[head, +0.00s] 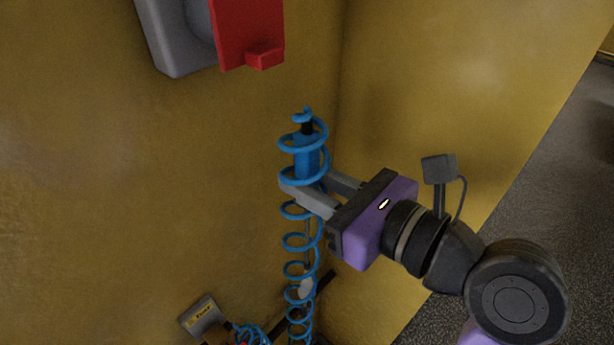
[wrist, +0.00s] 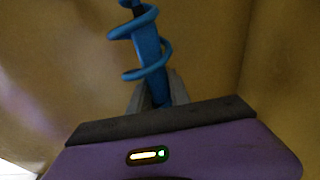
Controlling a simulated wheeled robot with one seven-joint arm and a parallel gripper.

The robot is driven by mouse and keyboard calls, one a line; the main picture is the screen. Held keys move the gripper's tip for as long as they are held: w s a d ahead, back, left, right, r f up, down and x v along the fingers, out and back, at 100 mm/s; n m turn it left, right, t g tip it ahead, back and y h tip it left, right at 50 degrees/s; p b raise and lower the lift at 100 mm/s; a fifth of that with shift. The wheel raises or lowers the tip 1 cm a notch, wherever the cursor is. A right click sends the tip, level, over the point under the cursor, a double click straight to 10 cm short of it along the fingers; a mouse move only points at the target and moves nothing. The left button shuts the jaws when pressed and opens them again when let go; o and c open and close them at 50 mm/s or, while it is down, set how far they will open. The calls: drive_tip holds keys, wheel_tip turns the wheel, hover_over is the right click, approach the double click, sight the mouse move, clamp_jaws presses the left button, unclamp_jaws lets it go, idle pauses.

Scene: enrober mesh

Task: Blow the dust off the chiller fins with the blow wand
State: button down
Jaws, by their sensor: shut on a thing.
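The blow wand (head: 306,162) has a blue handle with a black top and stands roughly upright near the corner of the yellow walls. A blue coiled hose (head: 297,243) loops around it and runs down below. My gripper (head: 303,192) is shut on the blue handle, with one grey finger on each side. In the wrist view the blue handle (wrist: 149,55) rises from between the fingers (wrist: 158,92), with hose loops around it. The wand's lower part is partly hidden by the coils. I cannot make out the chiller fins in either view.
A grey box with a red cover (head: 249,32) is on the wall above left of the wand. A small labelled device (head: 203,318) sits low at the left, beside more blue hose. Yellow walls (head: 420,100) close in behind and to the right. Grey floor (head: 560,150) shows at far right.

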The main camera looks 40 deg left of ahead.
drive_tip(key=shift+r, duration=7.85)
